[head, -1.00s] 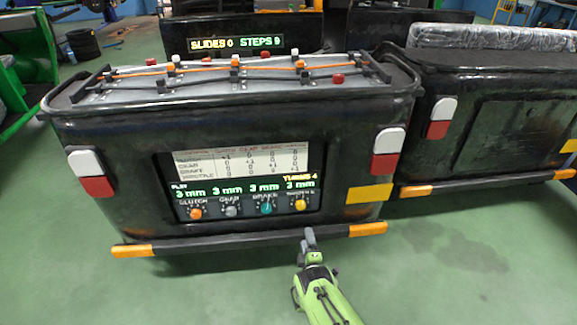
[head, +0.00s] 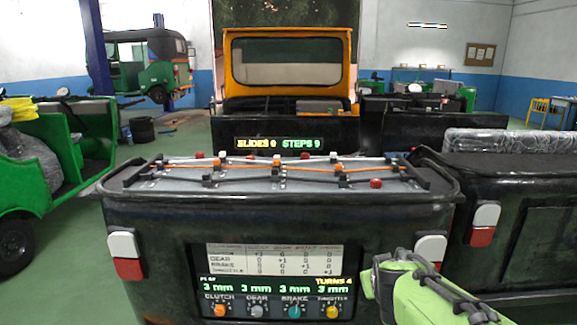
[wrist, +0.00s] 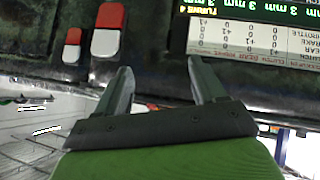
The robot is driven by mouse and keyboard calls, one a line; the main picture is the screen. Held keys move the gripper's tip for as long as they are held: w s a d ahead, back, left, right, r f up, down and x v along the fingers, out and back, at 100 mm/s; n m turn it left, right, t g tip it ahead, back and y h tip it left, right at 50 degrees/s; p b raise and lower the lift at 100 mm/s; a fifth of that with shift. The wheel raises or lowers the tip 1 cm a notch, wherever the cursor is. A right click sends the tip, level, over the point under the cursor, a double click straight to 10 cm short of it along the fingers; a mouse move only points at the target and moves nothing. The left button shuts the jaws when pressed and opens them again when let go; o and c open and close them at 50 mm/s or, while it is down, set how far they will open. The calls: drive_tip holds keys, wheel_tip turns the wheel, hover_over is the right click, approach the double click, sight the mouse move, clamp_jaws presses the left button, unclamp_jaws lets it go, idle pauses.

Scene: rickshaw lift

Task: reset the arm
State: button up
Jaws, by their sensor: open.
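My gripper (wrist: 157,88) is open and empty in the wrist view, its two dark fingers apart in front of the dark rickshaw body. In the head view my green arm (head: 425,295) rises at the lower right, in front of the rickshaw's right tail light. The fingertips are hard to make out there. The rickshaw panel (head: 272,275) shows a table, "TURNS 4", four "3 mm" readings, and the clutch, gear, brake and throttle knobs. Part of the panel shows upside down in the wrist view (wrist: 250,35).
The rickshaw's top tray (head: 265,178) carries cables, clips and red and white knobs. A sign behind reads "SLIDES 0 STEPS 9" (head: 278,144). A second dark rickshaw (head: 530,220) stands close at right, a green one (head: 60,160) at left. Green floor (head: 65,270) is open at left.

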drive_tip(key=s+a+m+g+y, duration=0.1)
drive_tip(key=s+a+g, duration=0.15)
drive_tip(key=s, duration=1.25)
drive_tip(key=s+a+g+y, duration=0.1)
drive_tip(key=s+a+y, duration=0.15)
drive_tip(key=s, duration=1.25)
wheel_tip(320, 180, up, 17)
drive_tip(key=p, duration=1.7)
drive_tip(key=shift+w+r+h+p, duration=0.2)
drive_tip(key=shift+w+h+p, duration=0.15)
drive_tip(key=shift+w, duration=0.1)
